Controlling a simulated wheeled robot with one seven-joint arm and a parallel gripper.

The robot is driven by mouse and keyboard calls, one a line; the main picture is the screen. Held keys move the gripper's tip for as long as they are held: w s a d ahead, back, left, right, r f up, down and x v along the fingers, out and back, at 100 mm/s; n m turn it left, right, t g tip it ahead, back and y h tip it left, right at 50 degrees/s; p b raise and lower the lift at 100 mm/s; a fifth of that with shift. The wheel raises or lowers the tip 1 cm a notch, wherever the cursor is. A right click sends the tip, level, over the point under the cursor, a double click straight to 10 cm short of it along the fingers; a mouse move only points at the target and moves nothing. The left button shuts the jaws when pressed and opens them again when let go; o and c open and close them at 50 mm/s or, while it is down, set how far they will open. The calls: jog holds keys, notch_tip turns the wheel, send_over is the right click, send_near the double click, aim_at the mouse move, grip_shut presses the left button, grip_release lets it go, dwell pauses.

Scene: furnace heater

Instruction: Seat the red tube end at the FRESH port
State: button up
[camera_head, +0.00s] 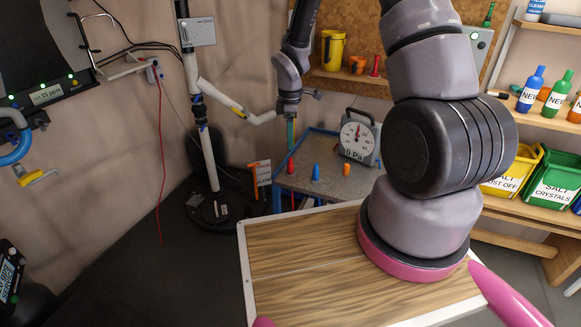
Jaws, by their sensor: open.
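My gripper (289,112) points down above the small grey-blue metal table, left of the picture's middle. It is open, though its fingers are small and hard to make out. A teal strip shows just below it; I cannot tell what it belongs to. A red tube end (291,165) stands on the table beneath the gripper and appears apart from it. A blue end (316,172) and an orange end (346,169) stand to its right. I cannot read a FRESH label on any port in this view.
A round dial gauge (357,136) reading 0 Pa stands at the table's back. White pipes (208,140) rise from a black base at left. A thin red line (161,160) hangs on the wall. Shelves with bottles and salt bins (556,182) are at right.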

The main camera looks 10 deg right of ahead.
aim_at(290, 158)
notch_tip(290, 158, down, 9)
jog(key=shift+s+f, duration=0.1)
jog(key=shift+s, duration=0.05)
grip_shut()
dwell(0.4)
